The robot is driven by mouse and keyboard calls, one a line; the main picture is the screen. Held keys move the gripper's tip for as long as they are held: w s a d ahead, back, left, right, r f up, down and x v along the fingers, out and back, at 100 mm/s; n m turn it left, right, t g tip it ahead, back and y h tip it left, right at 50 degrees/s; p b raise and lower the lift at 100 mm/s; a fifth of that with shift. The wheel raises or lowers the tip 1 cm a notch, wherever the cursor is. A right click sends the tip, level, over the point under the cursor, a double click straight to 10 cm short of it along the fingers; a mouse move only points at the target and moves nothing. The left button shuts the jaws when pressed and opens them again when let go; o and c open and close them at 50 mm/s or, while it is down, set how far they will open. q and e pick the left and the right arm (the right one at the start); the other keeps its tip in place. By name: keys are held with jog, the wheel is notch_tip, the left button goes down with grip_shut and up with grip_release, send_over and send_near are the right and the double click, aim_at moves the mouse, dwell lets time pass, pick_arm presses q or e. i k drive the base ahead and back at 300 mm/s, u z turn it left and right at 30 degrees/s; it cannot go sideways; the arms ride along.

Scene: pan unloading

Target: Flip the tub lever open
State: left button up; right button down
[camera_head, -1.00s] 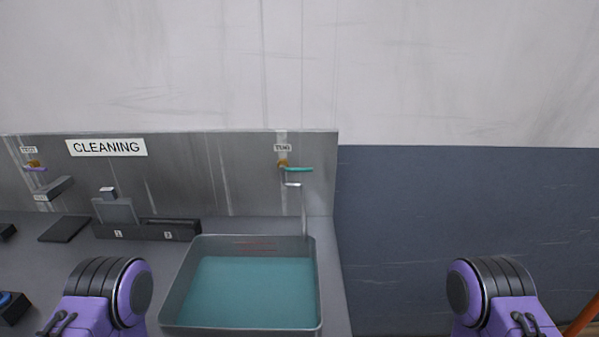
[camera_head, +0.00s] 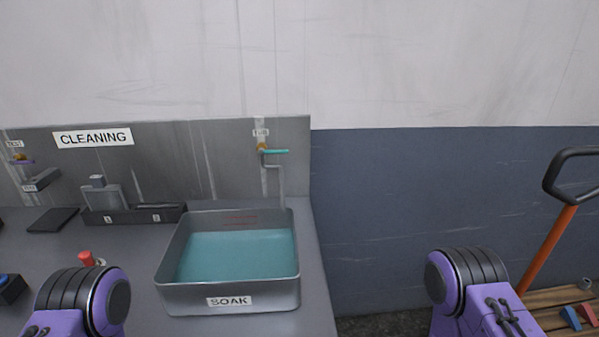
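The tub lever is a teal handle (camera_head: 275,152) on a brass fitting, on the steel back panel under a small tag. It points to the right, about level. A grey spout pipe (camera_head: 282,185) runs down from it to the back of the tub. The grey tub (camera_head: 228,290), labelled SOAK, stands on the counter and holds teal liquid. My purple arms show at the lower left and lower right, but neither gripper is in view. No part of my arms touches the lever.
A CLEANING sign (camera_head: 93,137) and a second, purple lever (camera_head: 23,162) are on the panel at left. A red-topped object (camera_head: 86,258) stands left of the tub. An orange-shafted handle (camera_head: 548,250) rises above a wooden pallet at right.

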aim_at(261, 151)
jog(key=u, duration=0.05)
jog(key=k, duration=0.2)
jog(key=u, duration=2.3)
jog(key=k, duration=0.65)
jog(key=z, duration=1.5)
